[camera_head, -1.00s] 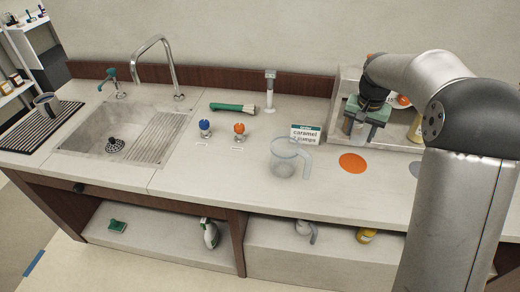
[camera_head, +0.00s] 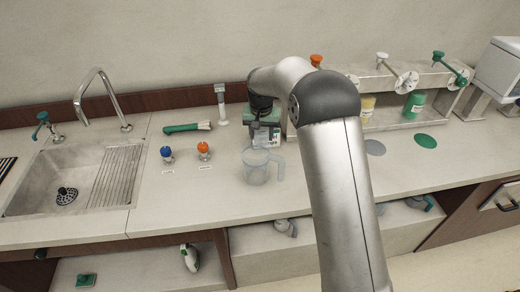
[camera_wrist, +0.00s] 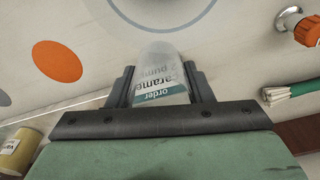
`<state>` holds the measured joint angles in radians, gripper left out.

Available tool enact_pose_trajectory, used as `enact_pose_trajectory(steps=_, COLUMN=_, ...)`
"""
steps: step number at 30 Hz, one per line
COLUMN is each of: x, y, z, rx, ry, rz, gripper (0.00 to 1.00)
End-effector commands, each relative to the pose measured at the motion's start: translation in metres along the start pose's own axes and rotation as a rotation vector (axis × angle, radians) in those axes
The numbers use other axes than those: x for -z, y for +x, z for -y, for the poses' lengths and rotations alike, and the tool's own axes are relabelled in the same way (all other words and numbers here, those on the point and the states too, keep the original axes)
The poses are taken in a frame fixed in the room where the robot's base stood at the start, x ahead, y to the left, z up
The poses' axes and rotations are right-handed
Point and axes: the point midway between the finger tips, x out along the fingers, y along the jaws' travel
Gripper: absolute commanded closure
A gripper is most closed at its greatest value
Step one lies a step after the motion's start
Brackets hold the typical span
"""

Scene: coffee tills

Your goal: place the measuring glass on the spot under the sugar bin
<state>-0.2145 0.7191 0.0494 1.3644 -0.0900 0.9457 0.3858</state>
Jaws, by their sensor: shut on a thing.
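My gripper (camera_head: 265,138) is shut on a small clear glass, the measuring glass (camera_wrist: 160,62), which sits between the fingertips in the wrist view. My gripper holds it above the counter by the order card, beside a big clear jug (camera_head: 256,172). The card's print shows through the glass. On the counter are a grey spot (camera_head: 375,147), a green spot (camera_head: 425,141) and an orange spot (camera_wrist: 57,62). My arm hides the orange spot in the head view. I cannot read which dispenser is the sugar bin.
A dispenser rack (camera_head: 350,82) with orange, white and green knobs stands at the back right. A yellow canister (camera_head: 367,104) and a green canister (camera_head: 414,104) stand in it. Taps, a green-handled brush (camera_head: 186,127) and a sink (camera_head: 80,178) are to the left.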

Motion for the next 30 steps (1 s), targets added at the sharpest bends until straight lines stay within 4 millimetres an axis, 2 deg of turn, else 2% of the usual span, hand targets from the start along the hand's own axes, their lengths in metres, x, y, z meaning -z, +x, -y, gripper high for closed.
enact_pose_trajectory(steps=3, x=-0.003, y=0.020, z=0.000, rx=0.000, ry=0.000, rz=0.001, gripper=0.76)
enact_pose_trajectory(steps=11, x=-0.005, y=0.040, z=0.000, rx=0.000, ry=0.000, rz=0.002, gripper=0.76)
enact_pose_trajectory(steps=18, x=-0.009, y=0.073, z=0.000, rx=0.001, ry=0.000, rz=0.001, gripper=0.76)
enact_pose_trajectory(steps=29, x=-0.010, y=0.080, z=0.000, rx=0.001, ry=0.000, rz=-0.001, gripper=0.76)
enact_pose_trajectory(steps=30, x=-0.010, y=0.080, z=0.000, rx=0.001, ry=0.000, rz=-0.001, gripper=0.51)
